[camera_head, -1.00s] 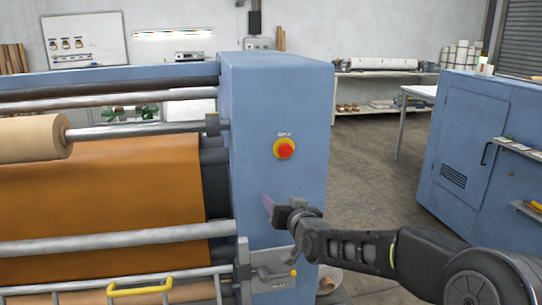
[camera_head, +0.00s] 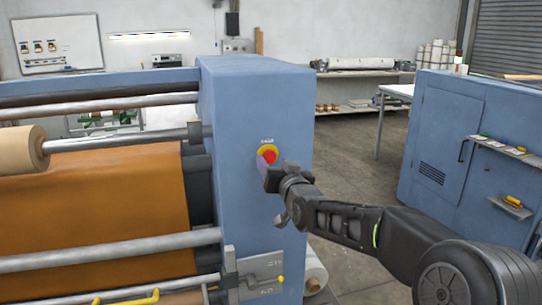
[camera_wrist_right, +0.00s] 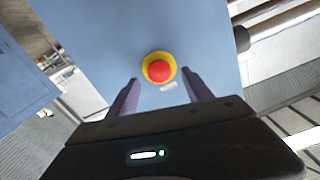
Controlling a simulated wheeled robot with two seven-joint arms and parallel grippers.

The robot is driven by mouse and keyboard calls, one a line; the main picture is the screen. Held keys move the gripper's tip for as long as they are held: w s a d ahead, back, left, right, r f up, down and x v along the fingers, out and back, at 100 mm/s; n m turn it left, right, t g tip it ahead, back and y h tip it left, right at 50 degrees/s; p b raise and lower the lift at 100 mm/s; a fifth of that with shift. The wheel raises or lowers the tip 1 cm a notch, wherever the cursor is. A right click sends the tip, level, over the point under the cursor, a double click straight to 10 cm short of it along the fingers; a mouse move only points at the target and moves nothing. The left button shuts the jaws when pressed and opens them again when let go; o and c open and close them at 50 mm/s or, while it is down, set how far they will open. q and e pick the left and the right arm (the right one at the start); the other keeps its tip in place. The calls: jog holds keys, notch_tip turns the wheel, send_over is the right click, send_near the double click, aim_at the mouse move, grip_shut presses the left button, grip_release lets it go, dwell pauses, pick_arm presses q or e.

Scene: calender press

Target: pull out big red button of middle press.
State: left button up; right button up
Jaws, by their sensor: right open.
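The big red button (camera_head: 269,157) sits on a yellow ring on the blue end housing of the press (camera_head: 250,100). In the right wrist view the red button (camera_wrist_right: 159,71) shows whole, with its yellow ring and a small label beside it. My right gripper (camera_head: 266,165) is just in front of the button and partly overlaps it in the head view. In the right wrist view the fingers (camera_wrist_right: 160,90) are apart, one to each side below the button, with nothing between them. I see no contact with the button. My left gripper is not in view.
Orange sheet (camera_head: 110,200) and metal rollers (camera_head: 110,250) fill the press to the left. A lever plate (camera_head: 262,275) is below the button. A blue cabinet (camera_head: 450,140) with small shelves stands at right. Open floor (camera_head: 350,180) lies between.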

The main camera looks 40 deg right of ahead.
aim_at(270, 157)
jog(key=shift+p+x, duration=0.45)
jog(key=shift+x, duration=1.35)
grip_shut()
